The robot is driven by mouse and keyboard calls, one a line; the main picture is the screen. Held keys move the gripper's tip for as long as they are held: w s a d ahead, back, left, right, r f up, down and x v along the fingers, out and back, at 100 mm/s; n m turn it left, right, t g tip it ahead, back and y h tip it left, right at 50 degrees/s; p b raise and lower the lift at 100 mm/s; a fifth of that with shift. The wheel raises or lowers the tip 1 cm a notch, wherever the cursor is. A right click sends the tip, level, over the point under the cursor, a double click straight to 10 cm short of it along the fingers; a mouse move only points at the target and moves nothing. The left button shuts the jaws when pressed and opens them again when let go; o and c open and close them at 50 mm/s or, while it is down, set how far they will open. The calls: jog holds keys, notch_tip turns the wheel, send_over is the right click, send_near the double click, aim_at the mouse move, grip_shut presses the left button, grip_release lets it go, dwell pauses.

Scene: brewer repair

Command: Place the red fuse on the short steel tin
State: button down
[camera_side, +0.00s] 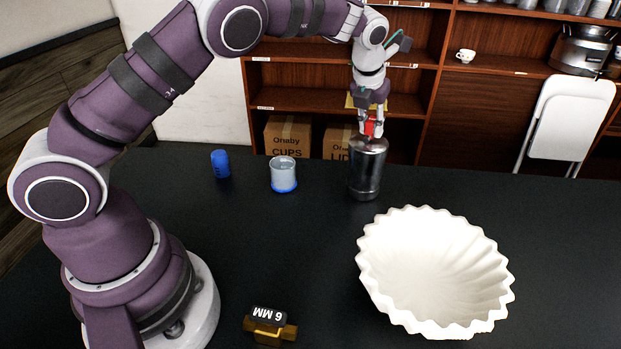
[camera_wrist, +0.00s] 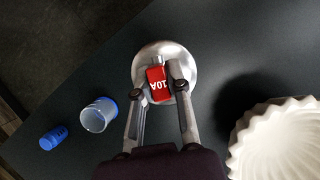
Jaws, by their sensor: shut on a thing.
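The red fuse (camera_side: 370,128), marked 10A in the wrist view (camera_wrist: 158,86), is between the fingers of my gripper (camera_side: 371,122). My gripper is shut on it and points down. The steel tin (camera_side: 367,172) stands upright on the black table, directly below the fuse. In the wrist view the tin's round top (camera_wrist: 185,58) lies behind the fuse, which overlaps its middle and near part. The fuse's lower end is at or just above the tin's top; I cannot tell whether they touch. My fingers (camera_wrist: 158,80) hide part of the tin's top.
A white fluted bowl (camera_side: 440,270) stands to the tin's right and nearer the camera. A grey cup with a blue base (camera_side: 283,176) and a small blue cylinder (camera_side: 220,164) stand to the left. A black and yellow 6 MM block (camera_side: 268,326) lies at the front. The table's middle is clear.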

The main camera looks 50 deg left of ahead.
jog(key=shift+f, duration=0.15)
jog(key=c, duration=1.1)
grip_release()
jog(key=s+d+r+n+h, duration=0.1)
jog(key=s+r+n+h, duration=0.1)
jog(key=s+r+n, duration=1)
jog(key=s+f+n, duration=0.1)
jog(key=s+n, duration=0.3)
jog(key=n, duration=0.2)
jog(key=s+f+n+t, duration=0.1)
jog(key=s+n, duration=0.3)
jog(key=n, duration=0.3)
jog(key=s+f+n, duration=0.1)
jog(key=s+n, duration=0.3)
jog(key=n, duration=0.2)
jog(key=shift+s+d+f+n+t, duration=0.2)
jog(key=shift+s+n+t, duration=0.05)
jog(key=shift+n+t, duration=0.05)
